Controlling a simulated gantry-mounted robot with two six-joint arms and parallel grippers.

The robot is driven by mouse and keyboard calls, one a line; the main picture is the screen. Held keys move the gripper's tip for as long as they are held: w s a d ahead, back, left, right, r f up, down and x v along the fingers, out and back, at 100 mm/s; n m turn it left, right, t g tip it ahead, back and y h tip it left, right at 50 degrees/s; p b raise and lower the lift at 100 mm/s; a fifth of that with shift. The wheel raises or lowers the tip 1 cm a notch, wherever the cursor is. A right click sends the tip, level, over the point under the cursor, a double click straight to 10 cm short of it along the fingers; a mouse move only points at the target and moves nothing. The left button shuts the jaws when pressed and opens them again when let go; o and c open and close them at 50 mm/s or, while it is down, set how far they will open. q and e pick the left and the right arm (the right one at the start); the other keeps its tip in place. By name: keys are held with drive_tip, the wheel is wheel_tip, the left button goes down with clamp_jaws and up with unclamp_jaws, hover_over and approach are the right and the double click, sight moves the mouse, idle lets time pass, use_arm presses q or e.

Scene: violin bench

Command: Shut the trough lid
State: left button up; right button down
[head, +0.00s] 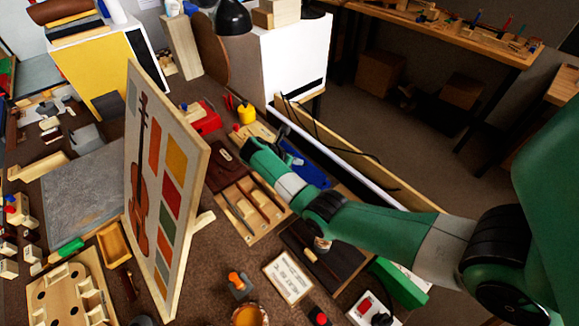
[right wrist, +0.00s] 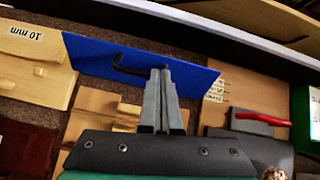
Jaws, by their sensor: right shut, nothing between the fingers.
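The trough appears to be the long channel along the bench's far edge, with a white strip (head: 345,165) and a dark gap. A long tan board (head: 400,188), which looks like its lid, stands raised along the outer side; its hinge cannot be made out. Black cables hang over it. The white strip also crosses the top of the right wrist view (right wrist: 220,35). My right gripper (head: 292,152) is shut and empty, over or close to a blue plate (head: 314,174), short of the trough. Its closed fingers (right wrist: 160,75) show against the blue plate. My left gripper is not in view.
A painted violin panel (head: 170,180) stands upright left of my right arm. Wooden tool trays (head: 250,215), a red box (head: 203,118) and a yellow bottle (head: 245,114) lie around the arm. A red-handled tool (right wrist: 262,118) lies right of the gripper. A white cabinet (head: 295,62) stands behind.

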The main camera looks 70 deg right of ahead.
drive_tip(key=s+d, duration=0.1)
drive_tip(key=s+d+p, duration=0.1)
drive_tip(key=shift+d, duration=0.4)
drive_tip(key=shift+s+d, duration=0.1)
drive_tip(key=shift+d, duration=0.15)
drive_tip(key=shift+d+f, duration=0.15)
drive_tip(key=shift+p, duration=0.3)
idle(0.6)
drive_tip(key=shift+r+p, duration=0.4)
drive_tip(key=shift+r, duration=0.1)
wheel_tip(320, 180, up, 9)
drive_tip(key=s+d+p, duration=0.1)
drive_tip(key=p, duration=0.7)
drive_tip(key=shift+s, duration=0.15)
